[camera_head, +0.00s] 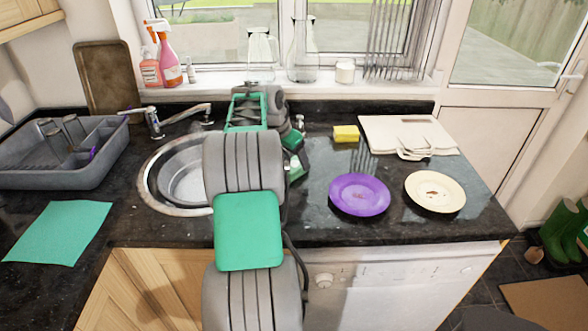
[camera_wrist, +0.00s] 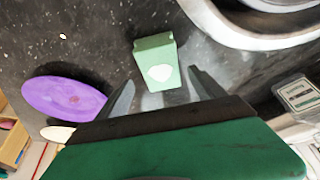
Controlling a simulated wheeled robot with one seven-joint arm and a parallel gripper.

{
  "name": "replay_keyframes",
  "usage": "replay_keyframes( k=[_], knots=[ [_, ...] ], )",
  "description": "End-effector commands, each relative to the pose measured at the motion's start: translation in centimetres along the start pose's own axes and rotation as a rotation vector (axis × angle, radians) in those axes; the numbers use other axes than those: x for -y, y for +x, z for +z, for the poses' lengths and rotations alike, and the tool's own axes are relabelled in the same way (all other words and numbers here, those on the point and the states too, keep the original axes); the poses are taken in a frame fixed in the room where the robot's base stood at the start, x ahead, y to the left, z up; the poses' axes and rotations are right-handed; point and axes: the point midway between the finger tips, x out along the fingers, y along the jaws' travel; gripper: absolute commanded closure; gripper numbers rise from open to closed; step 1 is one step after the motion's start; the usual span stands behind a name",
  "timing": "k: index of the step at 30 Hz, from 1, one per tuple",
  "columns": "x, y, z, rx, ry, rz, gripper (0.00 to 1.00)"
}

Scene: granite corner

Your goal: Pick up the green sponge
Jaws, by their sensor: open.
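The green sponge (camera_wrist: 155,50) is a small pale green block with a white patch, lying on the dark granite worktop in the wrist view. In the head view the sponge (camera_head: 296,168) shows just right of my arm, between the sink and the purple plate, partly hidden. My gripper (camera_wrist: 161,76) is open, with one finger on each side of the sponge's near end in the wrist view. In the head view my arm hides most of the gripper.
A purple plate (camera_head: 359,195) and a cream plate (camera_head: 435,192) lie right of the sponge. The sink (camera_head: 160,185) is left of it. A grey dish rack (camera_head: 50,176) stands far left.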

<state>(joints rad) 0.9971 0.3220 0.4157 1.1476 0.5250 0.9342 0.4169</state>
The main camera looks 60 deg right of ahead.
Motion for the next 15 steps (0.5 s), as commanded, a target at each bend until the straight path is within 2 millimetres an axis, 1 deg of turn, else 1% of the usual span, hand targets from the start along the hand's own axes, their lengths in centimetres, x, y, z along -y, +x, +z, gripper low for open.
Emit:
replay_keyframes(
  k=[3,6,8,13,15],
  knots=[
    [0.0,2.0,-0.6,0.003,-0.001,0.003,0.22],
    [0.1,3.6,-0.5,0.001,-0.002,0.001,0.22],
    [0.1,4.0,-0.5,0.000,-0.002,-0.001,0.22],
    [0.2,4.1,-0.5,0.000,-0.002,-0.001,0.22],
    [0.2,4.1,-0.4,0.000,-0.003,-0.001,0.28]
  ],
)
